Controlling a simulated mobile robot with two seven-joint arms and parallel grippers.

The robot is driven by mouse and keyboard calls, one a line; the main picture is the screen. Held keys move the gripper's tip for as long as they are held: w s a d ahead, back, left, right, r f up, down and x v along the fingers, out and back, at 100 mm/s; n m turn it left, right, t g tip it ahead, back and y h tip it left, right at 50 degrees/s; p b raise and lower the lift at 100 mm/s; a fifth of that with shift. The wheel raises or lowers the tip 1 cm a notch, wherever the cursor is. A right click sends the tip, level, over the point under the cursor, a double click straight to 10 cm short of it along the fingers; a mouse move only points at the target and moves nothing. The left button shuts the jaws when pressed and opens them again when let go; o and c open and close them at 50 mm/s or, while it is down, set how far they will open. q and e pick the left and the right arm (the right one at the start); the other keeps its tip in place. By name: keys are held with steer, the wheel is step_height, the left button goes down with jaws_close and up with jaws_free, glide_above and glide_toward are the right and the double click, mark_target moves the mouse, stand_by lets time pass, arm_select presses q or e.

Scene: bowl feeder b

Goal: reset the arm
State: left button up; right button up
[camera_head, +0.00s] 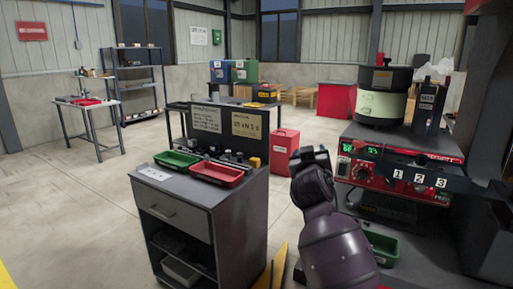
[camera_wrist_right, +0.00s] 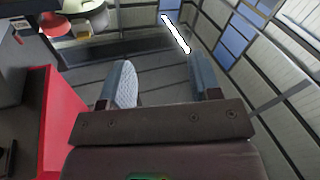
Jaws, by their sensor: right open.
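My right arm (camera_head: 335,240) rises from the bottom of the head view, right of centre. Its gripper (camera_head: 312,158) is at the top of the arm, pointing up and away, left of the red control unit. In the right wrist view the two fingers of the gripper (camera_wrist_right: 165,78) stand apart with nothing between them. The wrist view looks out at the wall and windows, tilted. My left arm and gripper are not in view.
A bowl feeder (camera_head: 382,105) stands on a red control unit (camera_head: 400,165) close to the right. A grey cabinet (camera_head: 180,215) with a green tray (camera_head: 176,159) and a red tray (camera_head: 217,174) stands left of the arm. A red bin (camera_head: 284,152) is behind. The left floor is clear.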

steer(key=s+d+f+g+y+p, duration=0.1)
steer(key=s+d+f, duration=0.3)
steer(key=s+f, duration=0.9)
steer(key=s+d+f+g+y+p, duration=0.1)
steer(key=s+d+f+g, duration=0.3)
steer(key=s+f, duration=0.9)
steer(key=s+d+f+g+y+p, duration=0.1)
steer(key=s+d+f, duration=0.4)
steer(key=s+f, duration=0.8)
steer(key=s+g, duration=0.1)
steer(key=s, duration=0.7)
steer(key=shift+s+d+f+g, duration=0.15)
steer(key=shift+d+f+g, duration=0.05)
steer(key=shift+g, duration=0.1)
